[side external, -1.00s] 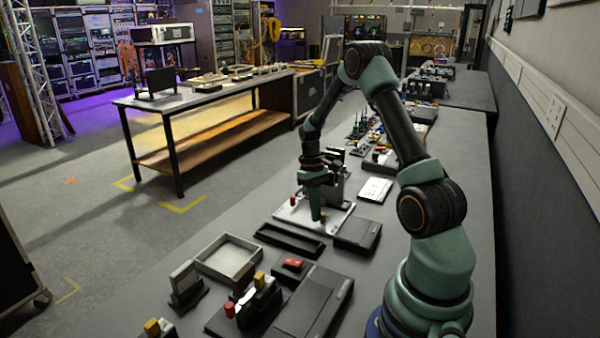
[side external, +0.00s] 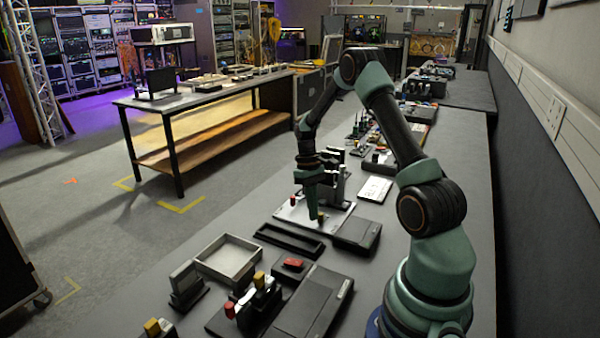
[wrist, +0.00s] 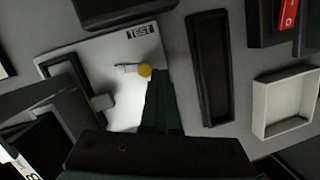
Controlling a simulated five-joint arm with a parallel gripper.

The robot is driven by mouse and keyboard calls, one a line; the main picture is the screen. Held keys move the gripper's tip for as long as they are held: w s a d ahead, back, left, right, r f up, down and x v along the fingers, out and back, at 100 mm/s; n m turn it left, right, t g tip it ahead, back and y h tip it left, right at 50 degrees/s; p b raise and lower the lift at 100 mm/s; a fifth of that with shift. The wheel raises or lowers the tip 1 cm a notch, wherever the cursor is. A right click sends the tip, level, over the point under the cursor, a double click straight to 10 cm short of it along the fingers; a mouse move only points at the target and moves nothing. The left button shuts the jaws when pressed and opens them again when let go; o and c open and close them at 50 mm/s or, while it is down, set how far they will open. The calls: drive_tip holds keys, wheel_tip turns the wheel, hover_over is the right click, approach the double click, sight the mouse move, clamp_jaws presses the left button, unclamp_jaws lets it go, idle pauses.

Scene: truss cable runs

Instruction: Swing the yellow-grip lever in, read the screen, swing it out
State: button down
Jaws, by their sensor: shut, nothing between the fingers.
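The yellow grip (wrist: 145,71) of a small pale lever (wrist: 125,69) stands on the light plate marked TEST (wrist: 75,55). The yellow grip also shows in the side view (side external: 321,217), right beside my fingertips. My gripper (wrist: 158,76) is shut and empty, pointing down with its tips close against the yellow grip; I cannot tell if they touch. A grey upright block (side external: 342,188) with dark parts stands at the back of the plate. No readable screen shows in either view; my gripper's body hides part of the plate in the wrist view.
A red-topped post (side external: 294,201) stands on the plate's left side. A long black tray (wrist: 209,70) and a pale open tray (wrist: 258,110) lie nearby. A black box (side external: 357,235) sits right of the plate. Another fixture with red and yellow grips (side external: 245,303) stands nearer the camera.

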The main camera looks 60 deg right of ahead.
drive_tip(key=w, duration=0.1)
drive_tip(key=w+a, duration=0.1)
drive_tip(key=w, duration=0.1)
wheel_tip(320, 180, up, 10)
drive_tip(key=w+a, duration=0.1)
drive_tip(key=w, duration=0.1)
drive_tip(key=shift+f, duration=0.15)
drive_tip(key=d+m+g+y, duration=0.1)
drive_tip(key=d+m, duration=0.1)
drive_tip(key=d, duration=0.5)
drive_tip(key=shift+f, duration=0.2)
drive_tip(key=shift+f, duration=0.15)
drive_tip(key=x, duration=0.9)
drive_tip(key=shift+s+d+f, duration=0.1)
drive_tip(key=shift+s+f, duration=0.1)
drive_tip(key=shift+f, duration=0.2)
